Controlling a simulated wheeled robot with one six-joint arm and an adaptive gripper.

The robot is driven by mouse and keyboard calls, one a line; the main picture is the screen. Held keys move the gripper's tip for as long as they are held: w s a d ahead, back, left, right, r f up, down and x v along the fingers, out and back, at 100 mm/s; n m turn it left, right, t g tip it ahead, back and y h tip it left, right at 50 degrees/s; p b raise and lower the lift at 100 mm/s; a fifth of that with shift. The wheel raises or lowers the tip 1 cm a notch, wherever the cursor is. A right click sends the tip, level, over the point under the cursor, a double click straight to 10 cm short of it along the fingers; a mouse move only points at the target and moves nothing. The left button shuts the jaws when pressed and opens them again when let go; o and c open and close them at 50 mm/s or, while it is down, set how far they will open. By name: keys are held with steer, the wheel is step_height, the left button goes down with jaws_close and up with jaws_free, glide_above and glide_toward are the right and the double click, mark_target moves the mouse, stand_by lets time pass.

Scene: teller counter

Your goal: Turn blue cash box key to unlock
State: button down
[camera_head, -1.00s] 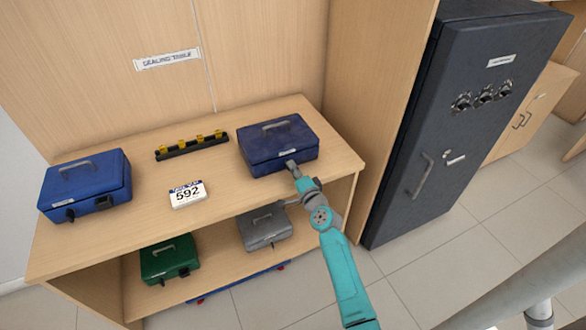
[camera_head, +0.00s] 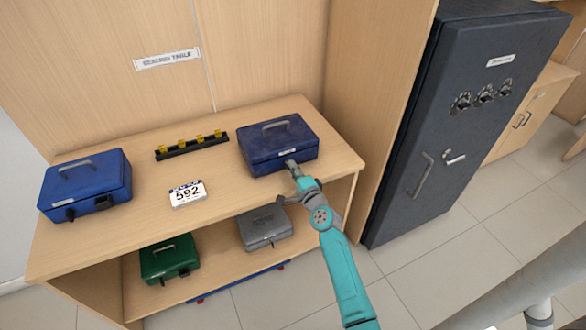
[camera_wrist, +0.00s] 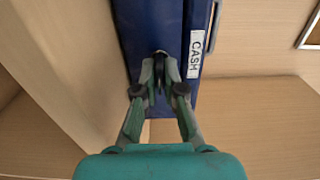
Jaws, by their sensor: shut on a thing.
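A dark blue cash box (camera_head: 278,146) stands at the right end of the wooden table's top. In the wrist view its blue side (camera_wrist: 150,22) and a white "CASH" label (camera_wrist: 195,54) fill the upper middle. My gripper (camera_head: 291,165) is at the front face of this box. In the wrist view the two fingers (camera_wrist: 161,66) close together against the box front on a small dark part, which looks like the key. The fingers hide most of it, so its turn angle cannot be told.
A second blue box (camera_head: 86,184) stands at the table's left end. Between are a black rack with yellow pieces (camera_head: 191,146) and a "592" card (camera_head: 187,193). Green (camera_head: 169,259) and grey (camera_head: 264,229) boxes sit on the shelf below. A dark safe (camera_head: 455,120) stands right.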

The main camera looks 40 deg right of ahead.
steer(key=c, duration=1.3)
jaws_free()
steer(key=v, duration=1.2)
steer(key=s+a+f+n+g+y, duration=0.1)
steer(key=s+a+f+n, duration=0.25)
steer(key=s+a, duration=0.45)
steer(key=s+a+f+n+g, duration=0.1)
steer(key=s+a+f+n, duration=0.1)
steer(key=s+a+n, duration=0.6)
steer(key=s+a+r+n+y, duration=0.1)
steer(key=s+a+r+n, duration=0.1)
steer(key=s, duration=0.5)
steer(key=s+a+r+n+y, duration=0.1)
steer(key=s+a+r+n, duration=0.2)
steer(key=s, duration=0.4)
steer(key=s+a+r+n+y, duration=0.2)
steer(key=s+r+n, duration=0.3)
steer(key=s+r, duration=0.1)
steer(key=shift+s+a+r+g, duration=0.1)
steer(key=shift+s+r+g, duration=0.1)
steer(key=shift+s, duration=0.25)
steer(key=shift+s+a+r+g, duration=0.1)
steer(key=shift+s+r, duration=0.05)
steer(key=shift+s, duration=0.3)
